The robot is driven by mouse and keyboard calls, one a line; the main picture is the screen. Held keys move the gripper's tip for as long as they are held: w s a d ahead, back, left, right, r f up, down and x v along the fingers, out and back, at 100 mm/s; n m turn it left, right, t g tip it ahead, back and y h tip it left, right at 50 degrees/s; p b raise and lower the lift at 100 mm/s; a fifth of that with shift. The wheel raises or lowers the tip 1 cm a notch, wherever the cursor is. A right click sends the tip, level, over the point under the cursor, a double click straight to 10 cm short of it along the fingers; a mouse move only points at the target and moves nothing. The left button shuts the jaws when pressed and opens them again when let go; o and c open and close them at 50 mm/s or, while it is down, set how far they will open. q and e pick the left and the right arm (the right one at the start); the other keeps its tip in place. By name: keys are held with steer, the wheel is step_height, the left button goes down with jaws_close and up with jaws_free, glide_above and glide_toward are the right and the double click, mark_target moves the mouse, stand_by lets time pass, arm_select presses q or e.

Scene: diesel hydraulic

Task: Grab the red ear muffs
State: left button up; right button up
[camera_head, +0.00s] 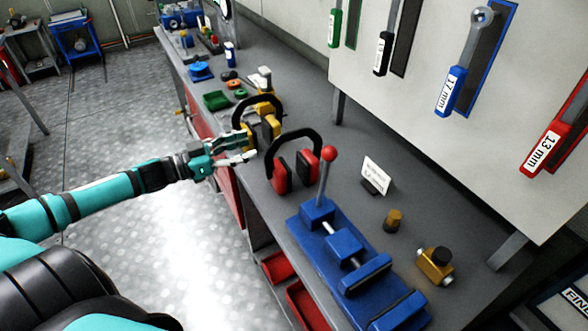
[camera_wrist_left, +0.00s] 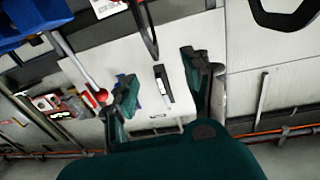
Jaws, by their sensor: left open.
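The red ear muffs (camera_head: 282,179) stand on the grey workbench (camera_head: 349,213), with red cups, dark pads and a black headband arched on top. My left gripper (camera_head: 248,146) is open and empty at the bench's left edge, just left of the red ear muffs and apart from them. Its two fingers (camera_wrist_left: 162,84) show spread in the left wrist view, with nothing between them. Dark band shapes show at the top of that view, but I cannot tell which ear muffs they belong to. My right gripper is in neither view.
Yellow ear muffs (camera_head: 270,126) stand just behind the gripper. A blue vise (camera_head: 318,214) with a red-knobbed lever stands in front of the red ear muffs; it also shows in the left wrist view (camera_wrist_left: 28,18). A small white sign (camera_head: 376,173) stands to the right. Wrenches hang on the wall panel.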

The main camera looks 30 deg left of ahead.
mark_target(292, 134)
arm_select(q)
steer(key=p+x, duration=0.1)
steer(key=x, duration=0.5)
steer(key=shift+w+d+r, duration=0.2)
steer(key=shift+w+d, duration=0.05)
steer(key=shift+w, duration=0.1)
steer(key=shift+w+d+f, duration=0.1)
steer(key=shift+w+d, duration=0.2)
steer(key=shift+w, duration=0.15)
steer(key=p+x, duration=0.1)
steer(key=x, duration=0.1)
steer(key=p+x, duration=0.2)
steer(key=shift+w+d, duration=0.1)
steer(key=shift+d, duration=0.45)
steer(key=shift+w+d+f, duration=0.2)
steer(key=shift+w, duration=0.05)
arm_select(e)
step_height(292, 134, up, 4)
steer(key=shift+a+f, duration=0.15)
arm_select(q)
steer(key=shift+s, duration=0.1)
steer(key=shift+c, duration=0.3)
steer(key=shift+c, duration=1.2)
jaws_close()
